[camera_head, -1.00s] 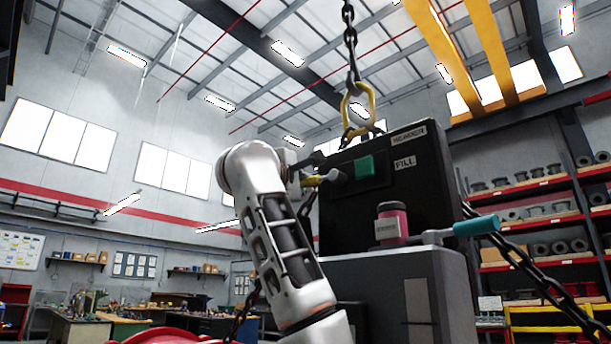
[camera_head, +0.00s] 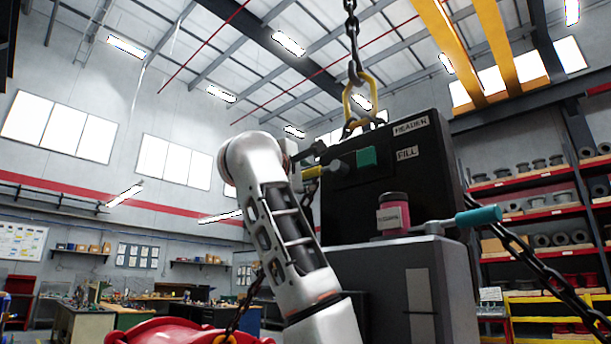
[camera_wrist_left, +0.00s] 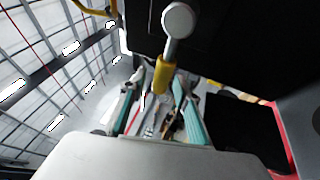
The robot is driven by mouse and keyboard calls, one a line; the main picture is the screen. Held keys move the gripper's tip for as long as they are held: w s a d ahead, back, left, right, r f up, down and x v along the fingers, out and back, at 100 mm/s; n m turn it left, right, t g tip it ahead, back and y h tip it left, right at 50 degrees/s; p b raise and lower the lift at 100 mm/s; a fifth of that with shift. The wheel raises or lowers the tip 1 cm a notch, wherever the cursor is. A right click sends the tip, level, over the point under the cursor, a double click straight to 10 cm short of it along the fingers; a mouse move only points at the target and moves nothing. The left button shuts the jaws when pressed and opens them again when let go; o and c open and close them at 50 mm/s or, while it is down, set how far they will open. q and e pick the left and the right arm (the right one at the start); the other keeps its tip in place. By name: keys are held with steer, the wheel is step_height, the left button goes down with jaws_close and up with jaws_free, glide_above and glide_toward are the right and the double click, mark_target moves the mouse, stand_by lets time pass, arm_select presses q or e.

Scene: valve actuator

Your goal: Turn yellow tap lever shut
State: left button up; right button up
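The yellow tap lever (camera_head: 312,172) sticks out at the left of the black box's front, beside a green block (camera_head: 367,157). In the left wrist view the lever's yellow sleeve (camera_wrist_left: 163,75) hangs from a round pale metal end. My left gripper (camera_head: 318,160) is at the lever, and its dark fingers partly hide it in the head view. In the left wrist view the teal-padded fingers (camera_wrist_left: 160,112) stand apart, with the sleeve's lower end between them. Contact with either finger cannot be made out. My right gripper is in neither view.
The black box (camera_head: 400,190) bears HEADER and FILL labels and stands on a grey housing (camera_head: 400,265). A pink canister (camera_head: 393,212) and a teal-handled lever (camera_head: 478,216) are at its front right. A chain (camera_head: 352,40) with a yellow ring hangs above.

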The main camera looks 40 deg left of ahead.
arm_select(q)
steer(key=v, duration=0.6)
steer(key=shift+s+d, duration=0.2)
steer(key=shift+s, duration=0.2)
steer(key=shift+s+f, duration=0.1)
steer(key=shift+s, duration=0.2)
